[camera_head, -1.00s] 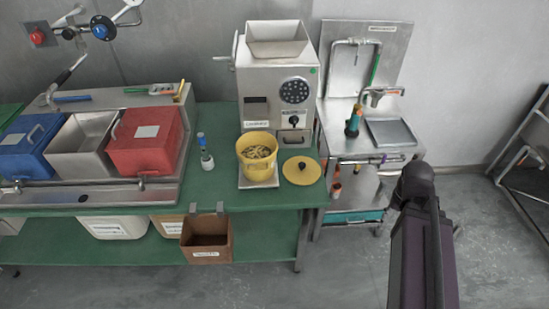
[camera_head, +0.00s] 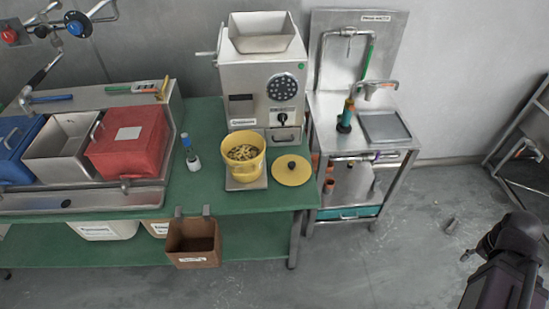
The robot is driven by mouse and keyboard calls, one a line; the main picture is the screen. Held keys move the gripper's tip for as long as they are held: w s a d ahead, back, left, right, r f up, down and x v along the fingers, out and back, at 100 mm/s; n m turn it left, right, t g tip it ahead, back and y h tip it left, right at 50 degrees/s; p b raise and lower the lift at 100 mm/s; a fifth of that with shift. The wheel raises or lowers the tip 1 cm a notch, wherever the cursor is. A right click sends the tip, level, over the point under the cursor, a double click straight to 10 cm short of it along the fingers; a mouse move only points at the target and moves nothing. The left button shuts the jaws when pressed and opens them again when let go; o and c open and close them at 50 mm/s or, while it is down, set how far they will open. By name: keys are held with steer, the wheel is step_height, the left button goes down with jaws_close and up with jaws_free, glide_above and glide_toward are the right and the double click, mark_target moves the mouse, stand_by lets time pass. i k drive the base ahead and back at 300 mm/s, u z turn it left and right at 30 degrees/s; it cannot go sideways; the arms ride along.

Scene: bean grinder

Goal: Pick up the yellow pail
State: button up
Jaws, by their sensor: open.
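The yellow pail (camera_head: 243,165) stands upright on a small pale plate at the front of the green bench, below the grinder's spout. It holds several brownish-yellow pieces that look like beans. Its round yellow lid (camera_head: 291,170) with a dark knob lies flat on the bench just to the right of it. My gripper (camera_head: 458,240) shows only in small part at the lower right, beside my dark arm. Its fingertips look apart and empty, over the floor, well to the right of the pail and not touching anything.
The metal grinder (camera_head: 262,80) stands right behind the pail. A small blue-topped bottle (camera_head: 190,152) is to its left, beyond it a red bin (camera_head: 128,143). A brown box (camera_head: 193,243) hangs at the bench's front edge. A steel sink stand (camera_head: 386,128) stands right; floor before it is clear.

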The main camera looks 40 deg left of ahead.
mark_target(242, 150)
steer(key=z, duration=0.4)
steer(key=k, duration=1.15)
steer(key=u, duration=1.55)
steer(key=i, duration=0.65)
steer(key=z, duration=0.15)
